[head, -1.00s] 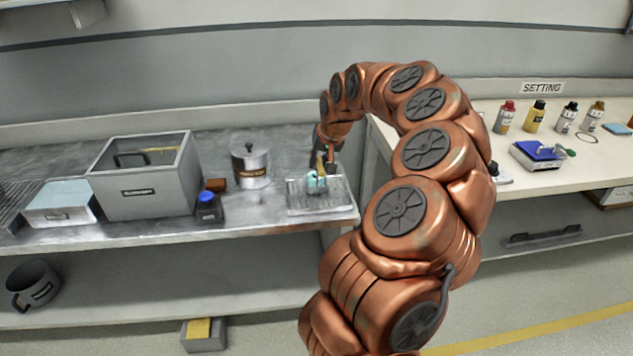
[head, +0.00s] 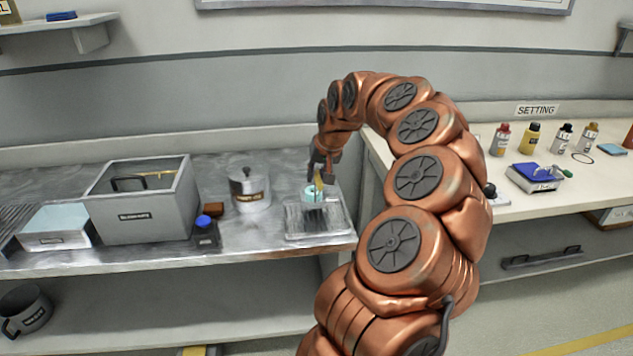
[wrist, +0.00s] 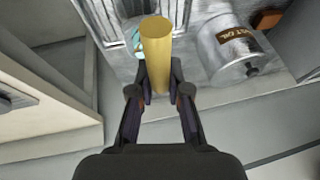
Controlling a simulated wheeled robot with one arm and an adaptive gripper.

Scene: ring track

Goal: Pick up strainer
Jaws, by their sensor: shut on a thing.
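The strainer (head: 313,195) shows as a small light-teal piece with a yellow handle, just above a ribbed metal tray (head: 345,226) on the grey counter. In the wrist view the handle (wrist: 158,55) is a thick yellow cylinder, and a bit of teal shows beyond it. My gripper (head: 321,172) points down, its two dark fingers shut on the handle from both sides; the fingertips (wrist: 160,85) show in the wrist view. The teal part looks slightly clear of the tray. Its lower side is hard to make out.
A metal canister (head: 248,190), a dark blue-capped bottle (head: 205,232) and a grey bin (head: 145,219) stand left of the tray. A white counter (head: 480,175) with bottles (head: 530,138) and a blue-topped scale (head: 535,178) is at right.

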